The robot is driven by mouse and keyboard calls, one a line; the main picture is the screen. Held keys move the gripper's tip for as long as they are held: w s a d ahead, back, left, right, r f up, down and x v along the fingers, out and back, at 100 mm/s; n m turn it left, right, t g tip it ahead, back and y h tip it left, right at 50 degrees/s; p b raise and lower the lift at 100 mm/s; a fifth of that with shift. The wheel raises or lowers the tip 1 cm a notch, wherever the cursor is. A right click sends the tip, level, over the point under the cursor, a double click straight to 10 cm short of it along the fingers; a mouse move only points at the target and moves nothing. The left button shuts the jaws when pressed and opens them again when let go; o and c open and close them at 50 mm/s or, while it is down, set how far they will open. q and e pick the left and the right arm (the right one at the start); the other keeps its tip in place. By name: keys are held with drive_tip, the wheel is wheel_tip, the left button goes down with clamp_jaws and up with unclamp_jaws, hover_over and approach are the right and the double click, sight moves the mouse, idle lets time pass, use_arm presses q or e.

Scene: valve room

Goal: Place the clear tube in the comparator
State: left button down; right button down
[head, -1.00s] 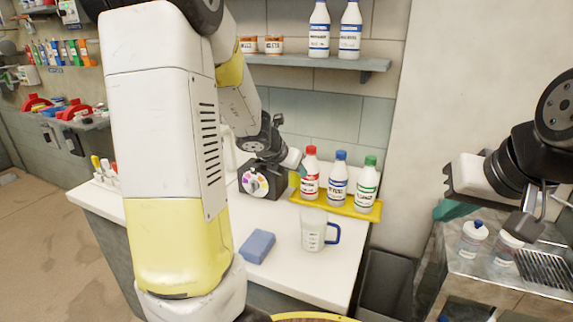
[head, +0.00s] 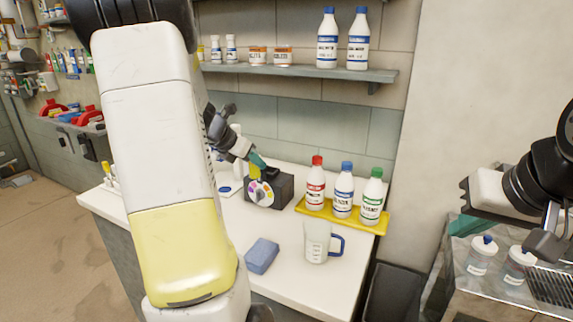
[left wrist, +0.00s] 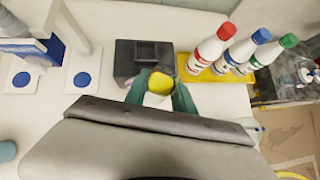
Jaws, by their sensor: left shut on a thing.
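The comparator, a dark box with a coloured wheel on its front, stands on the white counter (head: 268,190); its square top opening shows in the left wrist view (left wrist: 146,50). My left gripper (head: 257,163) is shut on the tube (left wrist: 160,88), whose yellow end and pale part show between the green fingertips. In the left wrist view the tube appears just in front of the opening, and in the head view it is at the box's upper left. I cannot tell whether it touches the box. My right gripper (head: 505,235) is open and empty at the right.
Red-, blue- and green-capped bottles (head: 344,190) stand on a yellow tray (head: 303,207) right of the comparator. A measuring jug (head: 316,242) and blue sponge (head: 262,255) are in front. A shelf (head: 300,72) hangs behind. Blue-dotted pads (left wrist: 82,78) lie left.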

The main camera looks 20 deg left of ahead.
use_arm(q)
drive_tip(key=w, duration=0.7)
drive_tip(key=w+f, duration=0.1)
drive_tip(key=w, duration=0.3)
drive_tip(key=shift+d, duration=0.1)
drive_tip(key=shift+w+f, duration=0.2)
drive_tip(key=shift+f, duration=1.55)
drive_tip(key=shift+f, duration=0.2)
drive_tip(key=c, duration=1)
unclamp_jaws()
drive_tip(key=shift+c, duration=0.2)
